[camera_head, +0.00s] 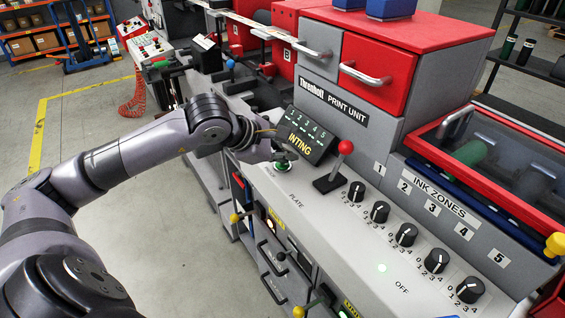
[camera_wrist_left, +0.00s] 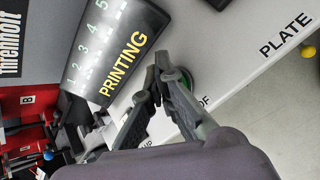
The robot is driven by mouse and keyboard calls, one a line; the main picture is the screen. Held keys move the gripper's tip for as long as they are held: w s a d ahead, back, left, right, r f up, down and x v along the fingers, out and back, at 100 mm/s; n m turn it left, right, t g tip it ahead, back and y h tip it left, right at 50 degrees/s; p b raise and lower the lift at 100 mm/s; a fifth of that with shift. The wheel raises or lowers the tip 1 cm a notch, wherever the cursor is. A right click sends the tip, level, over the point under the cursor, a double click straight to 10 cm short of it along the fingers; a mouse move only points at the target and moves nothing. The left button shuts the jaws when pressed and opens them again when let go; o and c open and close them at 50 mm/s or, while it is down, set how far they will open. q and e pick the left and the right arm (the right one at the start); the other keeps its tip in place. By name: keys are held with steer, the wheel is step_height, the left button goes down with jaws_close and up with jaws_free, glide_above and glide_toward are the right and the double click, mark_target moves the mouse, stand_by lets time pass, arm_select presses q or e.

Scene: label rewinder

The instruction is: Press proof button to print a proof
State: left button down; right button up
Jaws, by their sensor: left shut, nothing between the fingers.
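The green proof button (camera_head: 284,169) is on the sloped grey panel of the print unit, just below the display. My left gripper (camera_head: 281,157) is shut and empty, right over the button in the head view, partly covering it. In the left wrist view, the fingertips of the left gripper (camera_wrist_left: 163,60) lie together in front of the green button (camera_wrist_left: 188,78), whose rim shows beside a finger. The end of its label, "OF" (camera_wrist_left: 203,102), shows there. I cannot tell whether the fingertips touch the button. My right gripper is out of view.
The display (camera_head: 309,135) with digits and yellow text, reading "PRINTING" in the wrist view (camera_wrist_left: 122,64), stands close to the gripper. A red-knobbed lever (camera_head: 345,148) rises to its right, with several black ink knobs (camera_head: 380,211) beyond.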

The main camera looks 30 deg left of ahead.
mark_target(284, 166)
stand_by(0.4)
arm_select(q)
steer(key=shift+r+p, duration=0.4)
steer(key=shift+r, duration=0.45)
steer(key=shift+r, duration=0.1)
step_height(284, 166, up, 5)
steer(key=p, duration=0.3)
stand_by(0.7)
